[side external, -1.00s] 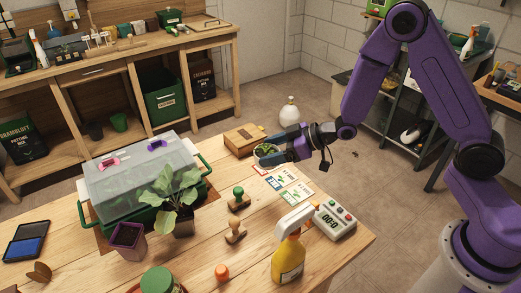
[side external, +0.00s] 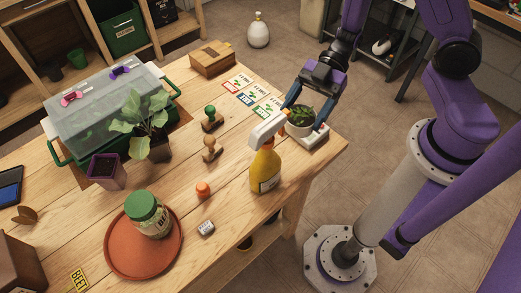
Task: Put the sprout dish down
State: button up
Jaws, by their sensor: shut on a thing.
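The sprout dish (side external: 298,130), a small pale round bowl with green sprouts, is at the right end of the table. My gripper (side external: 304,114) is shut on it, pointing down, with a blue finger on each side. The dish is over or against a pale device (side external: 317,137) with buttons near the table edge. The dish and gripper hide part of this device. I cannot tell whether the dish touches it or hangs just above.
A yellow spray bottle (side external: 265,170) stands close by, left of the dish. Seed packets (side external: 254,92) lie behind it, with a wooden box (side external: 212,60) farther back. Wooden stamps (side external: 212,149), a potted seedling (side external: 150,125) and a terracotta tray (side external: 117,254) with a green-lidded jar stand leftward.

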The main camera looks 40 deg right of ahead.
jog(key=shift+s+d+f+n+g+h, duration=0.15)
jog(key=shift+s+n+g, duration=0.4)
jog(key=shift+s, duration=0.1)
jog(key=shift+s+d+f+n+g+h, duration=0.1)
jog(key=shift+s+n+g+h, duration=0.05)
jog(key=shift+s+n+g, duration=0.45)
jog(key=w+a+f, duration=0.2)
jog(key=w, duration=0.1)
jog(key=w+a, duration=0.1)
jog(key=w, duration=0.1)
jog(key=shift+w+f, duration=0.1)
jog(key=shift+f, duration=0.3)
jog(key=w+f, duration=0.1)
jog(key=w+a+f, duration=0.1)
jog(key=w+f, duration=0.1)
jog(key=w+a+f, duration=0.1)
jog(key=f, duration=0.1)
jog(key=shift+w+a+f, duration=0.2)
jog(key=shift+w, duration=0.05)
jog(key=shift+w+f, duration=0.1)
jog(key=shift+f, duration=0.1)
jog(key=shift+w+a+f, duration=0.15)
jog(key=shift+f, duration=1.55)
jog(key=shift+f, duration=0.1)
jog(key=o, duration=1.1)
